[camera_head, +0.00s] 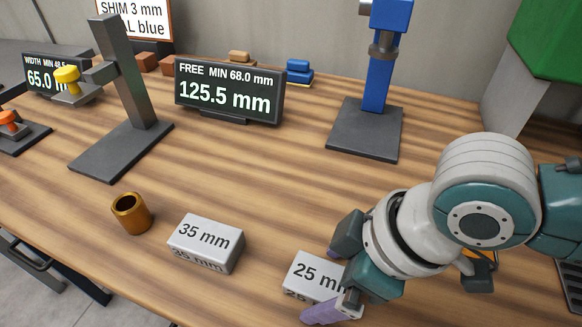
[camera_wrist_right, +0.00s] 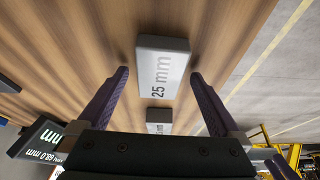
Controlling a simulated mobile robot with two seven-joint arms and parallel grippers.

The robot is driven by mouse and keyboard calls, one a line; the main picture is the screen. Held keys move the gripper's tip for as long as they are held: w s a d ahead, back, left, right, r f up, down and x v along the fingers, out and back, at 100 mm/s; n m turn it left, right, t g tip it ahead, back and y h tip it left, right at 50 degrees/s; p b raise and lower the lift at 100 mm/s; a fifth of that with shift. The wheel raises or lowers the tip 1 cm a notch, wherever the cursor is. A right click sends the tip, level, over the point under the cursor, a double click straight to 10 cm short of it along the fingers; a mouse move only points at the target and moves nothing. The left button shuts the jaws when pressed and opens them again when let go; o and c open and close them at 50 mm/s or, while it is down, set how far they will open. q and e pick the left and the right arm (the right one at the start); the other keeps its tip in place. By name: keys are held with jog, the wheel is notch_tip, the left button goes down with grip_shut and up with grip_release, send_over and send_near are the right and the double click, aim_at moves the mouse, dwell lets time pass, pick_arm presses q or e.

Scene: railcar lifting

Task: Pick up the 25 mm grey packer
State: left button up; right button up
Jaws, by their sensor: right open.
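The 25 mm grey packer (camera_head: 311,277) is a light grey block with "25 mm" on top, lying on the wooden table near its front edge. In the right wrist view the packer (camera_wrist_right: 162,70) lies ahead of and between my fingers. My right gripper (camera_head: 337,281) is open, its purple-padded fingers on either side of the packer in the head view, partly covering its right end. In the wrist view the right gripper (camera_wrist_right: 160,82) shows gaps between both fingers and the block. My left gripper is not in view.
A grey 35 mm packer (camera_head: 206,240) lies to the left, with a brass bushing (camera_head: 132,213) beyond it. A display reading 125.5 mm (camera_head: 229,91), a dark stand (camera_head: 127,105) and a blue post (camera_head: 377,83) stand farther back. The mid-table is clear.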

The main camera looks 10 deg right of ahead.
jog(key=shift+f, duration=0.2)
dwell(0.5)
jog(key=shift+c, duration=0.4)
jog(key=c, duration=1.4)
jog(key=shift+c, duration=0.2)
